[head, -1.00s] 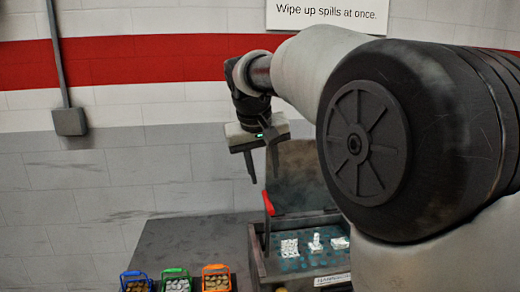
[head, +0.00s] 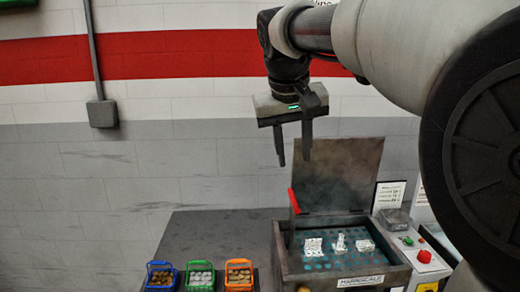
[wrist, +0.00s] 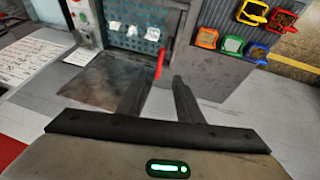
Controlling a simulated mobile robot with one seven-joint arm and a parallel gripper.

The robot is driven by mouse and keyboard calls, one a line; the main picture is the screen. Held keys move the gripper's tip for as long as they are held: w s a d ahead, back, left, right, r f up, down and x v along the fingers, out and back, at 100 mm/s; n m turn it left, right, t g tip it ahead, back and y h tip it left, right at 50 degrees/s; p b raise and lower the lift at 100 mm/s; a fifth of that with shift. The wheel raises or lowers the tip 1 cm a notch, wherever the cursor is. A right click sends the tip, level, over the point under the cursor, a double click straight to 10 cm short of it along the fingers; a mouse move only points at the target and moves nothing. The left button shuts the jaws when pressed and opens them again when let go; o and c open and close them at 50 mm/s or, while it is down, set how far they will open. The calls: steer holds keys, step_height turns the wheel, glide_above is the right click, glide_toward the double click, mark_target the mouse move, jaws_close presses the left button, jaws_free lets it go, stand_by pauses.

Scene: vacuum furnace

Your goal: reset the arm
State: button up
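My gripper (head: 293,150) hangs in the air, fingers pointing down, above and in front of the furnace's raised lid in the head view. In the wrist view my gripper (wrist: 160,85) shows two dark fingers apart, with nothing between them. The furnace (head: 345,285) stands on the bench with its dark lid (head: 345,170) up and a red handle (head: 294,201) at the lid's left edge. Several white parts, among them a white part (head: 314,246), sit on the blue perforated floor inside.
Blue (head: 161,285), green (head: 201,287) and orange (head: 239,286) baskets holding small pieces stand left of the furnace. A control box with a red button (head: 424,256) is at its right. The grey bench (head: 200,233) is bare behind the baskets.

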steer(key=s+d+f+y, duration=0.1)
steer(key=s+f, duration=0.6)
steer(key=s, duration=0.4)
steer(key=s+d+f+t, duration=0.1)
steer(key=s+d+f, duration=0.1)
steer(key=s+f, duration=0.6)
steer(key=s, duration=0.4)
steer(key=shift+s+m+y, duration=0.25)
steer(key=shift+m+y, duration=0.05)
steer(key=shift+y, duration=0.1)
steer(key=shift+s+f, duration=0.1)
